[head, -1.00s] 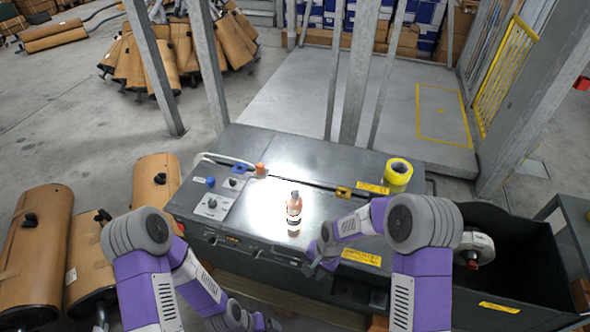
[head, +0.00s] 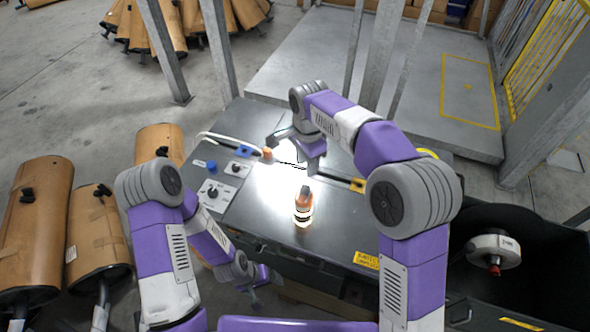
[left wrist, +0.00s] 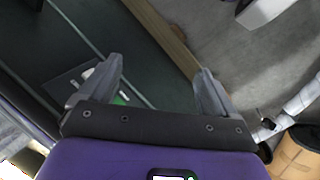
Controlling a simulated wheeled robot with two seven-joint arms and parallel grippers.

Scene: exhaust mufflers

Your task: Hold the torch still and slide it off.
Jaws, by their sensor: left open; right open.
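A small orange, white and black upright object (head: 303,207) stands on the dark workbench (head: 325,235). It may be the torch, but I cannot tell for sure. A bright glare covers the bench top beside it. My right gripper (head: 293,154) is open above the bench, behind this object and apart from it, fingers pointing down. My left gripper (head: 262,284) is low at the bench's front edge, nearer than the object and to its left. In the left wrist view my left gripper (left wrist: 155,78) is open with nothing between its fingers.
A control panel with knobs (head: 216,193) and a white hose with an orange end (head: 267,154) are on the bench's left. A dark bin (head: 540,270) holding a white reel (head: 493,250) stands right. Metal posts rise behind.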

